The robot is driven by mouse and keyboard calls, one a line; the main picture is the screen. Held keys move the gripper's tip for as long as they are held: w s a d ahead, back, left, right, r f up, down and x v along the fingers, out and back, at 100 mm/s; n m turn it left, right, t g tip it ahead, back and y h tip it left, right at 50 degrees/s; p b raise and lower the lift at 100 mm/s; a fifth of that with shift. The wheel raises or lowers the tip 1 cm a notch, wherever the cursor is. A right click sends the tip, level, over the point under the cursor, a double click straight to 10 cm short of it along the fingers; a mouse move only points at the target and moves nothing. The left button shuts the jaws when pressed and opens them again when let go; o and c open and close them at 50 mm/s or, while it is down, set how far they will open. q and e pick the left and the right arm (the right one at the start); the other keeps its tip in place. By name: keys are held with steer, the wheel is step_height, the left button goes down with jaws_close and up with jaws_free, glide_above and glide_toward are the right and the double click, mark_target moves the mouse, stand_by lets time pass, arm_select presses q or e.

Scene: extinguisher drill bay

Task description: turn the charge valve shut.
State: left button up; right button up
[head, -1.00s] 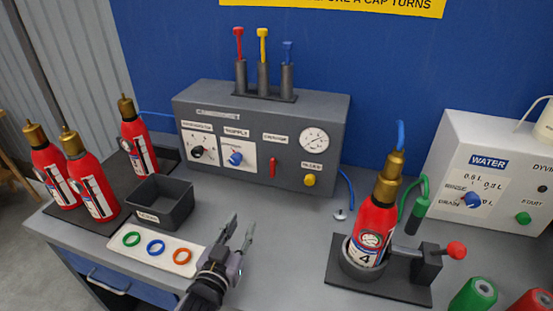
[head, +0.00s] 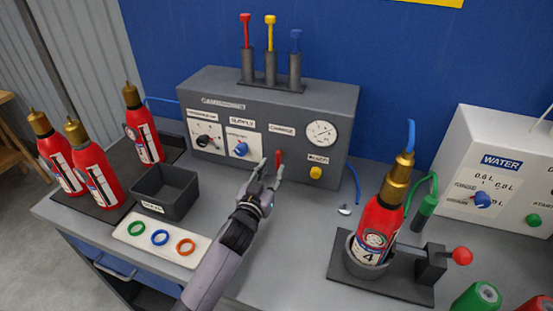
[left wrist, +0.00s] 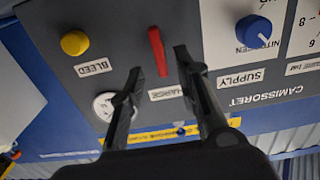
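The charge valve (head: 279,156) is a small red lever on the grey panel box (head: 222,88), below the CHARGE label (head: 282,129). It stands about upright and also shows in the left wrist view (left wrist: 158,50). My left gripper (head: 271,168) is in front of the panel close to the lever. Its two fingers (left wrist: 159,62) are open, and in the left wrist view the lever appears in the gap between their tips. I cannot tell whether either finger touches it. My right gripper is not in view.
A yellow bleed knob (head: 315,172) and a blue supply knob (head: 241,149) flank the lever. A red extinguisher (head: 378,222) stands in a cradle at right. A grey bin (head: 165,190) and a ring tray (head: 133,225) are at left.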

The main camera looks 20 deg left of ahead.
mark_target(277, 160)
arm_select(q)
steer(key=shift+w+d, duration=0.1)
steer(key=shift+w, duration=2.3)
jaws_close()
